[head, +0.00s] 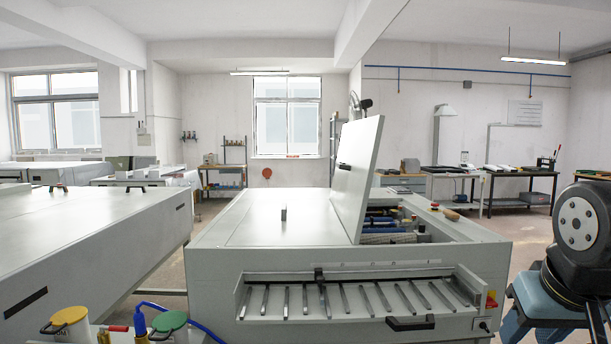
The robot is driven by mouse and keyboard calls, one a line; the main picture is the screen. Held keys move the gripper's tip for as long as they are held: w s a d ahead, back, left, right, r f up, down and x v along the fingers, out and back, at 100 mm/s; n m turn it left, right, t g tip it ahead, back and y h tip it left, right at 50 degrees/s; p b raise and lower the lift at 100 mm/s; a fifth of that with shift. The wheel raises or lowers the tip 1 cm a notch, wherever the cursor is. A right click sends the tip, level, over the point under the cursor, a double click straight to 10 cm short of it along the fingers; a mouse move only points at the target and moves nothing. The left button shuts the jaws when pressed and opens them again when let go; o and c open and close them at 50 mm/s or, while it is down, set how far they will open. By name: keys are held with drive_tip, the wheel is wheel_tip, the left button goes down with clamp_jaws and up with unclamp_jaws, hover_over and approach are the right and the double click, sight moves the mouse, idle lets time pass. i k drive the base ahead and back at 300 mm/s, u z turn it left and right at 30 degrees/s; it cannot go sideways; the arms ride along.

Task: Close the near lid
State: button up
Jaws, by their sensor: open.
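The near lid (357,180) is a large pale grey panel on the plate processor (340,255) in front of me. It stands open, nearly upright and leaning a little to the right at its top. To its right the processor's bay is uncovered and shows blue and grey rollers (385,228). A flat top cover (268,215) lies level to the left of the lid. My gripper is not in view. A dark round joint with a grey disc at the right edge appears to be part of my arm, apart from the lid.
A slotted feed shelf (360,296) with a black handle (410,323) juts from the processor's front. A wooden-handled tool (446,212) lies on its right rim. Yellow-lidded (68,317) and green-lidded (170,322) containers stand at lower left. Another long machine (80,245) stands left.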

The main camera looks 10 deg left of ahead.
sight(356, 162)
drive_tip(key=u, duration=0.45)
drive_tip(key=i, duration=1.3)
drive_tip(key=z, duration=0.05)
